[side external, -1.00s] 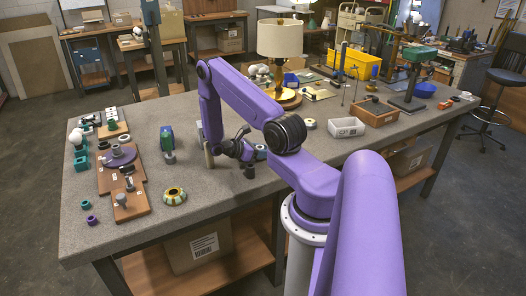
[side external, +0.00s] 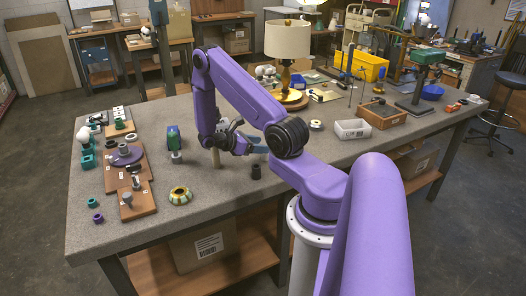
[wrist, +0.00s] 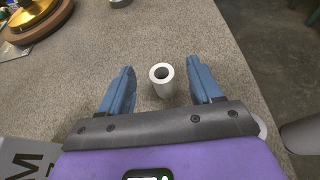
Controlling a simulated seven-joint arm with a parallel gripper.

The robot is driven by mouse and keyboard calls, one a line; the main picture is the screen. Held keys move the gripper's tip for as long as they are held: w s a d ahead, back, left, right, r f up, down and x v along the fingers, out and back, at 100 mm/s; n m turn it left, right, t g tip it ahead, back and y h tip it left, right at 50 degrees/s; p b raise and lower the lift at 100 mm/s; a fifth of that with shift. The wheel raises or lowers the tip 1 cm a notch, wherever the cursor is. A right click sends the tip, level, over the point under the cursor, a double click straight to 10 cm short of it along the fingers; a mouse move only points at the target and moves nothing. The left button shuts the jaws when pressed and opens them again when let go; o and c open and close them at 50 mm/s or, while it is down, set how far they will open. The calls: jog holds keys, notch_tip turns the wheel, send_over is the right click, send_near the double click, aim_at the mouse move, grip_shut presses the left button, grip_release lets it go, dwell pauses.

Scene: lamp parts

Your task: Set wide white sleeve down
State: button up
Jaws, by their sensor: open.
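The wide white sleeve (wrist: 161,80) stands upright on the grey table in the wrist view, its round opening facing up. My gripper (wrist: 161,85) is open, with one blue finger on each side of the sleeve and clear gaps between. In the side view, a pale upright cylinder (side external: 216,157), apparently this sleeve, stands below my wrist. My gripper (side external: 240,143) is low over the table there, but its fingertips are hard to make out.
A dark cylinder (side external: 256,172) stands near the front edge. A yellow-green ring (side external: 180,195) and boards with parts (side external: 128,165) lie left. Bare table surrounds the sleeve.

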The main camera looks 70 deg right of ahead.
jog(key=w+a+r+t, duration=0.4)
jog(key=w+a+r, duration=0.2)
jog(key=a+r, duration=0.35)
jog(key=a+r+t+y, duration=0.2)
jog(key=a+t, duration=0.1)
jog(key=a, duration=1)
jog(key=s+a+r+n+t+y, duration=0.2)
jog(key=s+a+r+y, duration=0.3)
jog(key=s+a, duration=1.1)
jog(key=a+n+y, duration=0.1)
jog(key=y, duration=0.2)
jog(key=shift+a+r+n+t, duration=0.2)
jog(key=shift+n+t, duration=0.1)
jog(key=shift+t, duration=0.1)
jog(key=shift+w, duration=0.1)
